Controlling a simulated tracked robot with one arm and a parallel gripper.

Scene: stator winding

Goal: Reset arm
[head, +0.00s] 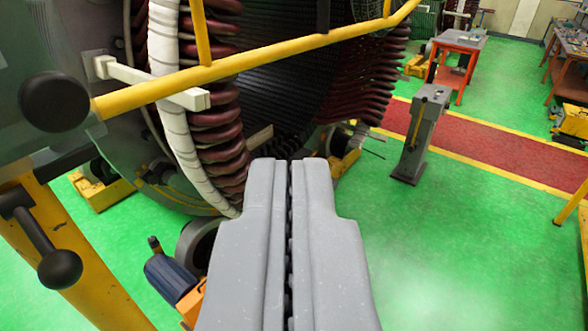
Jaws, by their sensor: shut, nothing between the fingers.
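My gripper (290,168) is in the lower middle of the head view, pointing away from the camera. Its two grey fingers lie side by side with only a thin dark seam between them. It is shut and holds nothing. Behind its tips is the large stator (290,90) with a dark ribbed bore and dark red coil ends (213,125). I cannot tell how far the tips are from the stator.
A yellow rail (250,65) crosses in front of the stator. A white wrapped bundle (165,90) hangs at its left. Black knobs (55,101) are at the left. A grey post (418,135) stands right. An orange table (456,62) is behind. Green floor (480,250) is open at lower right.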

